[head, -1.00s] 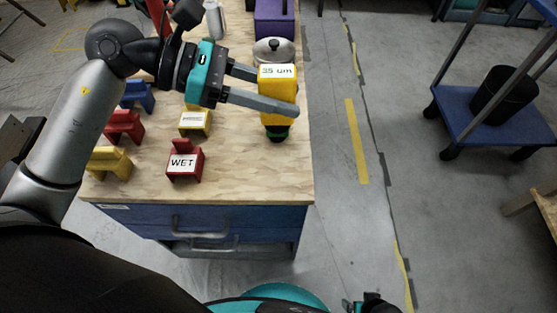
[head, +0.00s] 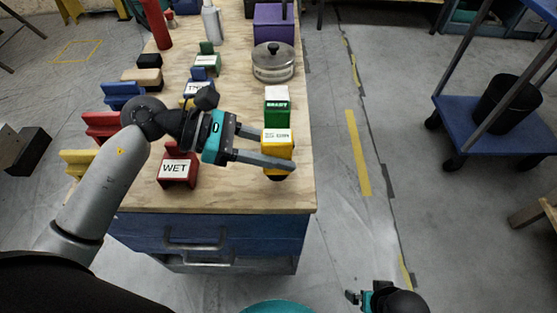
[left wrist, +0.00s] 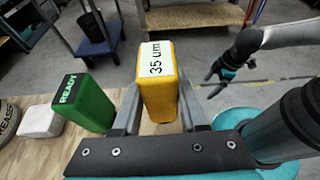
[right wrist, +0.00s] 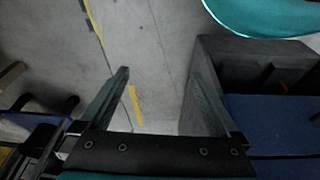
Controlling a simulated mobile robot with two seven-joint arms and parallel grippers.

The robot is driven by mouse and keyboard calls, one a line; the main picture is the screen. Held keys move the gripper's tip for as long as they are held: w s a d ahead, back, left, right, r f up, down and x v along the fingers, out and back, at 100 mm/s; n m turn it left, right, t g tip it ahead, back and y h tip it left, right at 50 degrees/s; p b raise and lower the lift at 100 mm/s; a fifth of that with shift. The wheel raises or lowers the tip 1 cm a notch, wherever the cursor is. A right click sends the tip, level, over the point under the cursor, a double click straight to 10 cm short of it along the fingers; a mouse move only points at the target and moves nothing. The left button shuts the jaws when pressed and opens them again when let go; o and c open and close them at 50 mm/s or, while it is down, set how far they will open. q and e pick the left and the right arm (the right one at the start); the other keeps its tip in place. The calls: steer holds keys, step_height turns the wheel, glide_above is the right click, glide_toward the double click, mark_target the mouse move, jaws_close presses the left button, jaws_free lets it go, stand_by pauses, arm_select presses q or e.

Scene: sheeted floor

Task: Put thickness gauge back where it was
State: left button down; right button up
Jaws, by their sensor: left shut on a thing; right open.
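The thickness gauge is a yellow block (head: 277,145) with a white label, near the bench's right edge. My left gripper (head: 279,150) is shut on it, one finger on each side. In the left wrist view the gauge (left wrist: 158,85) stands between the fingers, its label reading "35 um". I cannot tell whether its underside touches the bench. A green block (head: 277,108) labelled READY stands just behind it, beside it in the left wrist view (left wrist: 85,103). A red holder (head: 178,168) labelled WET is left of it. My right gripper (right wrist: 155,100) is open and empty, off the bench.
The wooden bench top (head: 235,195) is clear at the front. Behind stand a lidded metal pot (head: 273,65), a purple box (head: 272,30) and a green holder (head: 207,62). Red, blue and yellow holders line the left edge. A blue cart (head: 490,130) stands on the right.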

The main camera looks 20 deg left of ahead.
arm_select(q)
step_height(320, 180, down, 3)
steer(key=shift+r+b, duration=0.2)
steer(key=shift+b, duration=0.15)
arm_select(e)
steer(key=shift+w+a+r, duration=0.1)
steer(key=shift+w+r, duration=0.15)
steer(key=shift+r, duration=0.25)
steer(key=shift+w+r, duration=0.2)
steer(key=shift+r, duration=0.3)
arm_select(q)
steer(key=shift+f, duration=0.15)
steer(key=shift+c, duration=2.2)
jaws_free()
arm_select(e)
steer(key=shift+w+r+t, duration=0.15)
steer(key=shift+r+t, duration=0.15)
steer(key=shift+r, duration=0.05)
arm_select(q)
steer(key=p+v, duration=0.2)
steer(key=v, duration=1)
arm_select(e)
steer(key=shift+g, duration=0.5)
steer(key=s+f, duration=0.2)
steer(key=f, duration=0.3)
steer(key=shift+s+d+f, duration=0.1)
steer(key=shift+s+d, duration=0.1)
steer(key=shift+s, duration=0.2)
